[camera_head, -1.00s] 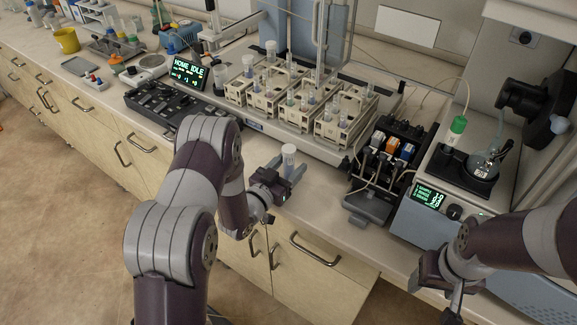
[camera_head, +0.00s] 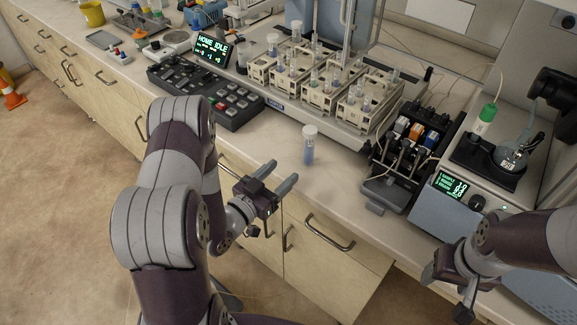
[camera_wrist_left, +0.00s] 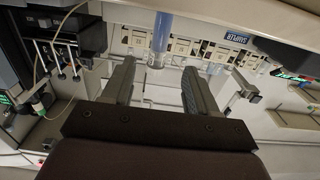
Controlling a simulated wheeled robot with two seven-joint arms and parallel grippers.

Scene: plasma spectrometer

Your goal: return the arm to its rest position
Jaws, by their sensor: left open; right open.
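My left gripper (camera_head: 279,179) is open and empty in the head view, in front of the counter edge. A capped vial with blue liquid (camera_head: 308,146) stands upright on the counter, beyond the left gripper's fingers and apart from them. The vial also shows in the left wrist view (camera_wrist_left: 159,40), past the two spread fingers (camera_wrist_left: 158,85). My right gripper (camera_head: 452,285) is at the lower right of the head view, in front of the counter; its fingers are partly hard to make out.
Racks of vials (camera_head: 322,86) stand on the sampler deck behind the vial. A black keypad (camera_head: 207,93) lies left, a pump (camera_head: 408,150) and an instrument with a flask (camera_head: 490,165) right. Drawers with handles (camera_head: 331,233) line the counter front. Counter around the vial is clear.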

